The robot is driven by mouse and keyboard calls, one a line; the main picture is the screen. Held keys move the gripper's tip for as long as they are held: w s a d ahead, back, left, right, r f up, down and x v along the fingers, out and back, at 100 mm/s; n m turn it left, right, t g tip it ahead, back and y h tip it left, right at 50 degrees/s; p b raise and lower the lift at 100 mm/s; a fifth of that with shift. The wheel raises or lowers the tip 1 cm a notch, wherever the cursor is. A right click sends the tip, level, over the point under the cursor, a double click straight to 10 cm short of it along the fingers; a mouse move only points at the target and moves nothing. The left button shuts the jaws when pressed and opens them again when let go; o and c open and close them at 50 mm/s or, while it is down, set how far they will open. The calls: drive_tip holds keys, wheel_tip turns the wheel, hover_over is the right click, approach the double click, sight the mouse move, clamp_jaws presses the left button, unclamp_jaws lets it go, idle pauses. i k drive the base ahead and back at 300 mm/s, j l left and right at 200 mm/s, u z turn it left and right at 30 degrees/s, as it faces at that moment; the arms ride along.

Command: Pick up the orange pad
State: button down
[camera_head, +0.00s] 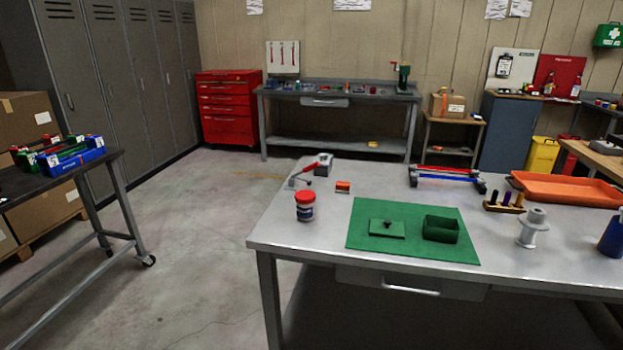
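A small orange block-like pad (343,185) with a darker lower part lies on the grey metal table (282,232), toward its back left. It sits behind the green mat (372,240) and right of a jar with a red lid (305,206). A grey clamp-like tool with a red handle (308,172) stands close behind it to the left. The pad is small here, so its fine shape is hard to tell. My gripper is not in view.
The green mat holds a flat green lid (387,228) and an open green box (441,229). A red and blue bar rack (446,177), an orange tray (568,188) and a white spool (533,228) stand to the right. Open floor (190,240) lies left of the table.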

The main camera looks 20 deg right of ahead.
sight(341, 187)
drive_tip(key=z, duration=0.4)
drive_tip(key=i+j+z, duration=0.15)
drive_tip(key=j+z, duration=0.15)
drive_tip(key=i+j+z, duration=0.15)
drive_tip(key=j+z, duration=0.2)
drive_tip(key=i+j+z, duration=0.1)
drive_tip(key=j+z, duration=0.2)
